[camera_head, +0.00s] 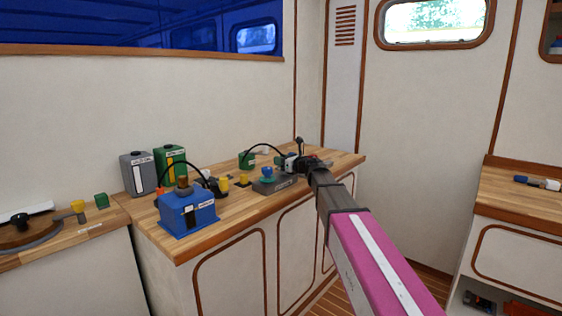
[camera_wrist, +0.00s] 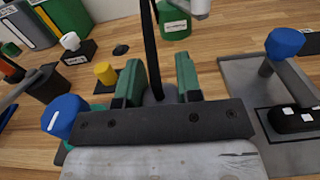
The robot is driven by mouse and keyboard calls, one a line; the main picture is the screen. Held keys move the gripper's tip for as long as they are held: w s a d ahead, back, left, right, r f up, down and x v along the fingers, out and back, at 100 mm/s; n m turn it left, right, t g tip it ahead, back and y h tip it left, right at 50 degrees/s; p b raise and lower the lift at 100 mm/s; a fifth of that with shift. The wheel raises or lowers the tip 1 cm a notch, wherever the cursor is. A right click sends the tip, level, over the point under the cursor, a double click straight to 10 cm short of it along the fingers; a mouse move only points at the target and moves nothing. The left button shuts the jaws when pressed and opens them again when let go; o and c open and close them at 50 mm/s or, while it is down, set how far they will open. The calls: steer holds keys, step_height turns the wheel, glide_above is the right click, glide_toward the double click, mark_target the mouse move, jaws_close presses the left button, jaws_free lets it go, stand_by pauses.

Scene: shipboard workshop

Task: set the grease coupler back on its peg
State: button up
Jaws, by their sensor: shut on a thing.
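My gripper (camera_wrist: 160,82) has two green-padded fingers, closed on a dark grey piece (camera_wrist: 153,98) that I take for the grease coupler. A black hose (camera_wrist: 150,45) runs up from it in the wrist view. Most of the coupler is hidden between the fingers. In the head view my gripper (camera_head: 297,163) is over the far right part of the wooden bench, and the coupler cannot be made out there. A short yellow peg-like cylinder (camera_wrist: 105,73) stands on a dark pad left of the fingers. I cannot tell which piece is the coupler's peg.
A grey base (camera_head: 275,186) with a blue knob (camera_head: 267,171) stands beside my gripper; its knob is at right in the wrist view (camera_wrist: 285,43). A blue box (camera_head: 188,212) with a hose, grey (camera_head: 138,174) and green canisters (camera_head: 171,168) stand left. The front bench edge has bare wood.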

steer(key=o, duration=1)
steer(key=v, duration=1.1)
steer(key=shift+s+a, duration=0.1)
steer(key=shift+a, duration=0.05)
